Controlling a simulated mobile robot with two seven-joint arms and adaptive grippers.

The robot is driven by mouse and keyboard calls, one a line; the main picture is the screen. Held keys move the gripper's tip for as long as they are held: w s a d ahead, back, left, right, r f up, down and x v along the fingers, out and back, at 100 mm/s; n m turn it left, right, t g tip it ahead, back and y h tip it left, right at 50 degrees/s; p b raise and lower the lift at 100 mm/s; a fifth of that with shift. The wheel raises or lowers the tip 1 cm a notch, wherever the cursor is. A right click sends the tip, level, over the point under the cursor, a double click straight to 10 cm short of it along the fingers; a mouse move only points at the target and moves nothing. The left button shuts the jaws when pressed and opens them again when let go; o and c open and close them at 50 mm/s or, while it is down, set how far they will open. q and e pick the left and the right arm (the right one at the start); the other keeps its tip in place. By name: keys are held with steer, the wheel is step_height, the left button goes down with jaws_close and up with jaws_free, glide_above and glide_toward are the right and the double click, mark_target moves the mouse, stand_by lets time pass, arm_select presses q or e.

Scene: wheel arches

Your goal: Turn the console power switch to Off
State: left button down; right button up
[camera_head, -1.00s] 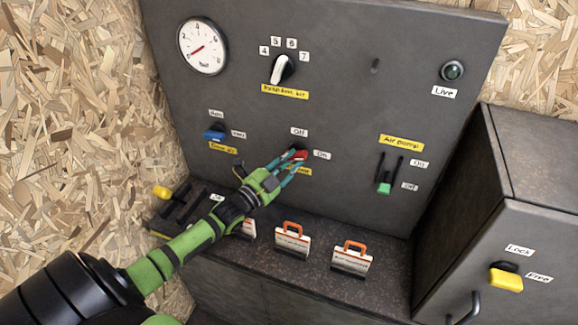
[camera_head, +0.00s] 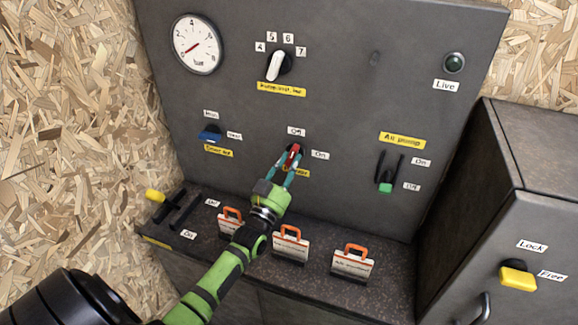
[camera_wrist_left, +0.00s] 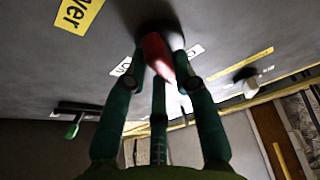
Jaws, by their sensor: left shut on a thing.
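The red power switch (camera_head: 294,150) sits on the lower middle of the dark console panel. Its handle stands nearly upright, pointing up at the Off label (camera_head: 296,131); the On label (camera_head: 320,155) is to its right. My left gripper (camera_head: 292,162) reaches it from below, shut on the red handle. In the left wrist view the red handle (camera_wrist_left: 156,56) lies between the fingers of my left gripper (camera_wrist_left: 160,78). The yellow label under the switch (camera_head: 301,173) is partly hidden by a finger. My right gripper is not in view.
A gauge (camera_head: 197,43), a white knob (camera_head: 275,65), a blue switch (camera_head: 211,134) and a green-tipped air pump lever (camera_head: 385,187) surround it. Several orange-handled tags (camera_head: 291,243) stand on the ledge below, near my arm. A cabinet with a yellow lock handle (camera_head: 517,276) juts out right.

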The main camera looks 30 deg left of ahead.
arm_select(q)
steer(key=shift+d+r+n+y, duration=0.1)
steer(key=shift+n+y, duration=0.55)
steer(key=shift+n, duration=0.6)
steer(key=shift+d+n+y, duration=0.1)
steer(key=shift+n+y, duration=0.55)
steer(key=shift+n, duration=0.9)
steer(key=c, duration=1)
jaws_free()
steer(key=v, duration=1.2)
steer(key=shift+w, duration=0.1)
